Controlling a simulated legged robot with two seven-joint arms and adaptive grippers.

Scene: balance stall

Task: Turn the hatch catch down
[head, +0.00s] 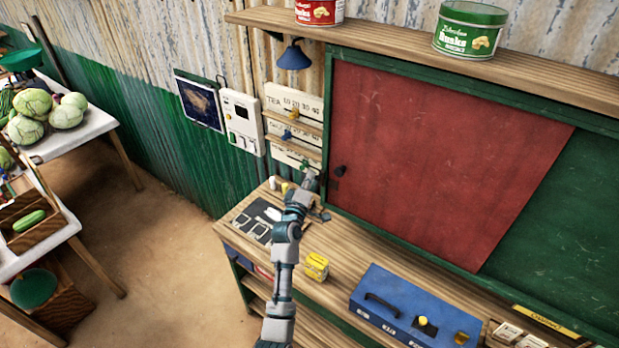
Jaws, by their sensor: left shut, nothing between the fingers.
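The hatch is a red panel (440,150) in a green frame on the wall. A small dark catch (340,171) sits at the left edge of the red panel, low down. It is too small to tell clearly which way it points. My left gripper (309,178) is shut and empty, just left of the catch and apart from it in the picture. My left arm reaches up from the bottom middle over the counter. My right gripper is not in view.
Slider boards (293,130) with a price list hang left of the hatch, beside a white wall box (241,120). Tins (468,30) stand on the shelf above.

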